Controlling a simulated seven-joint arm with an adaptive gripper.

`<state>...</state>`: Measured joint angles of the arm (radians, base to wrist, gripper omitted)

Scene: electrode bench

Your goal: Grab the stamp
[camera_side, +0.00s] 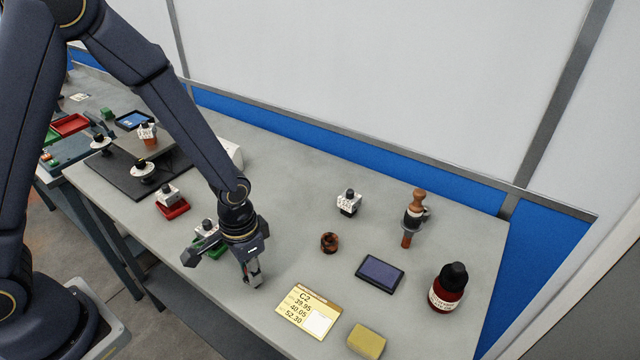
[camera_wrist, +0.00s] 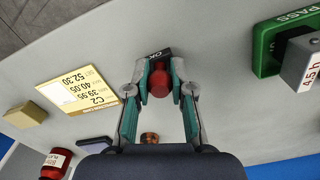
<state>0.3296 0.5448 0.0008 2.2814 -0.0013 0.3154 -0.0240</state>
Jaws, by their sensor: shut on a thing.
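The stamp has a rounded red handle (camera_wrist: 159,82) and a dark block marked OK (camera_wrist: 153,54) in the wrist view. My gripper (camera_wrist: 160,88) is shut on the red handle, with one finger on each side of it. In the side view my gripper (camera_side: 254,280) points down near the front edge of the bench, left of the yellow card. There the stamp is mostly hidden by the fingers. I cannot tell whether its base touches the bench.
A yellow card (camera_side: 305,312), a sponge (camera_side: 366,341), a dark pad (camera_side: 380,273) and a red bottle (camera_side: 446,292) lie to the right. A green PASS tray (camera_wrist: 268,45) stands close by. A brown ring (camera_side: 329,242) and a wooden-handled tool (camera_side: 414,214) stand farther back.

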